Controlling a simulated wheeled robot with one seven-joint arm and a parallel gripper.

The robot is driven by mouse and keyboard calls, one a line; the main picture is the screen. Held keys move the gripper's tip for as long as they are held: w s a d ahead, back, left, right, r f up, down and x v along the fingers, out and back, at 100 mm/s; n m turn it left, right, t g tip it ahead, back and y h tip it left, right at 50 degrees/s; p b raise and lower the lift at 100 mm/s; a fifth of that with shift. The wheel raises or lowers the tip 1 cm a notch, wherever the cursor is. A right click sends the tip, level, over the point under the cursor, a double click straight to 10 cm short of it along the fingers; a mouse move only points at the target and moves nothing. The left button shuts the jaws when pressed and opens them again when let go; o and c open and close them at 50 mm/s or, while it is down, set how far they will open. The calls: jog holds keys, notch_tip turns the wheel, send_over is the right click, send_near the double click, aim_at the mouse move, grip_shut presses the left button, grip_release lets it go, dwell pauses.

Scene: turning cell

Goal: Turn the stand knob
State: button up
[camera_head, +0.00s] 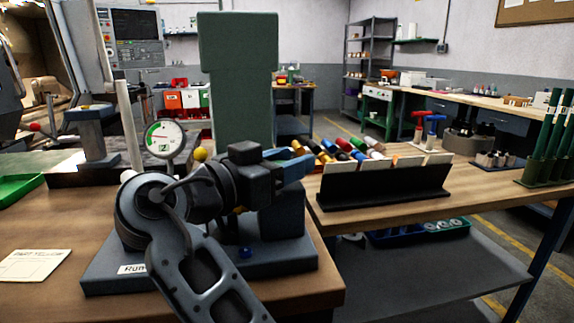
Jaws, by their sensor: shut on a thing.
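The stand has a tall grey-green column (240,100) on a flat blue-grey base (200,270) with a label. A dial gauge (165,139) with a green and white face and a small yellow ball (200,154) show to the left of the column. My arm reaches up from the bottom centre and crosses in front of the stand. My gripper (298,172), with blue fingers, is at the column's lower right side. It is shut on the stand knob, which the fingers and gripper body hide. A small blue knob (245,253) shows low on the base.
A black rack with white cards (385,185) stands right of the stand, with several coloured-handled tools behind it. A paper card (33,265) lies at the left. A blue-grey block (93,130) stands behind it. Green holders (545,170) stand at the far right.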

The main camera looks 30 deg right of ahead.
jog(key=shift+r, duration=0.2)
jog(key=o, duration=0.9)
jog(key=shift+f, duration=0.1)
jog(key=shift+o, duration=0.2)
jog(key=v, duration=0.7)
jog(key=shift+a, duration=0.4)
